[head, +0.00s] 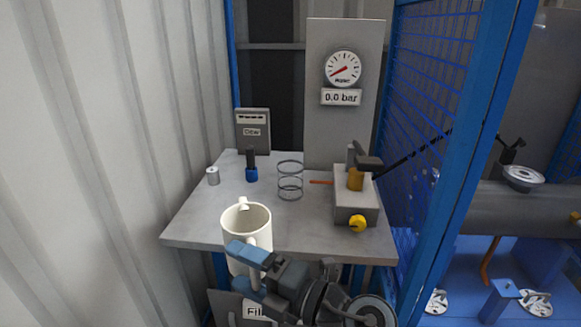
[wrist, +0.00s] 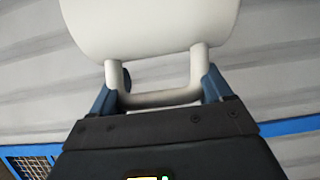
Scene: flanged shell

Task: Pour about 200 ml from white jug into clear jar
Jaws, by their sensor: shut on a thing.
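The white jug (head: 238,219) is upright at the table's front edge in the head view, its spout toward the back. My gripper (head: 250,268) is shut on the jug's handle, on the side nearest me. In the wrist view the jug's white body (wrist: 150,28) fills the top, and the fingers of my gripper (wrist: 160,92) sit at both sides of the handle. The clear jar (head: 290,182) stands on the table, behind and to the right of the jug, apart from it. The jug's contents are hidden, and no liquid shows in the jar.
A grey block with a yellow knob (head: 357,204) stands right of the jar. A gauge panel (head: 344,105) rises behind. Blue mesh (head: 432,110) bounds the right.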

